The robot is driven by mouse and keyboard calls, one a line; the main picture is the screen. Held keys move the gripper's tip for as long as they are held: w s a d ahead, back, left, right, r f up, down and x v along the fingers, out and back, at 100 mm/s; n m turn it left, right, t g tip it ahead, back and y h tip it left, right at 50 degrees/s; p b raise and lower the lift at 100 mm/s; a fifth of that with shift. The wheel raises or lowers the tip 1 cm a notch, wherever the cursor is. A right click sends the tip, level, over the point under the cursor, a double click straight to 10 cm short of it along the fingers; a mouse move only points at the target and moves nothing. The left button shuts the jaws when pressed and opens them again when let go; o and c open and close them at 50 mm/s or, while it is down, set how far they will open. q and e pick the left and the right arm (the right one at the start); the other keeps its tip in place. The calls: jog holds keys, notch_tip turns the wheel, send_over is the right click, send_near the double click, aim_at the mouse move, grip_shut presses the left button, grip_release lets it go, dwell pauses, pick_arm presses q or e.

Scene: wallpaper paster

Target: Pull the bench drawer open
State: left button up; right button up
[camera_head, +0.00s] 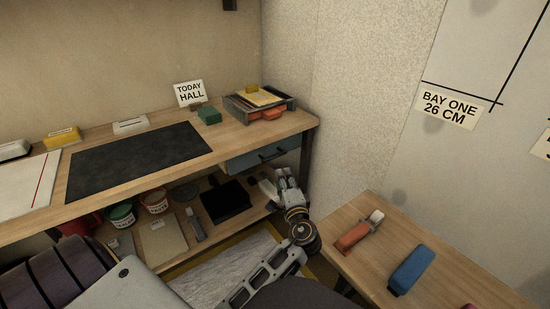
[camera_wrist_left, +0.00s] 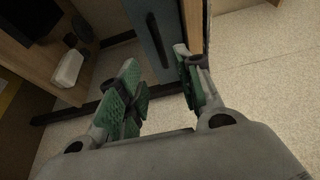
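The bench drawer has a blue-grey front (camera_head: 245,162) under the right end of the wooden bench top (camera_head: 228,150). It appears shut, with a dark bar handle (camera_head: 274,154) across it. My left gripper (camera_head: 284,175) is just below and in front of the handle in the head view. In the left wrist view its green-padded fingers (camera_wrist_left: 157,66) are spread apart. The drawer front (camera_wrist_left: 143,22) and the dark handle (camera_wrist_left: 158,42) show in line with the gap between them, beyond the tips. I see no contact with the handle. My right gripper is not in view.
A lower shelf (camera_head: 184,232) holds tubs, a black tray (camera_head: 226,200) and small items. A bench leg (camera_head: 306,160) stands right of the drawer. A side table (camera_head: 375,262) with an orange-handled tool (camera_head: 353,237) and blue block (camera_head: 411,270) is at right.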

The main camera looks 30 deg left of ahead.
aim_at(275, 157)
pick_arm(q)
jog(key=shift+w+a, duration=0.1)
jog(key=shift+b+x, duration=1.9)
jog(key=shift+x, duration=4.8)
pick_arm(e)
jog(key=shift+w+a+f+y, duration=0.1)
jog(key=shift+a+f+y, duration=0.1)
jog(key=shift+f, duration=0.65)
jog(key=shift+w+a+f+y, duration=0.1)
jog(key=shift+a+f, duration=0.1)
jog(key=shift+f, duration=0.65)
pick_arm(q)
jog(key=shift+f, duration=0.1)
jog(key=shift+c, duration=0.2)
grip_shut()
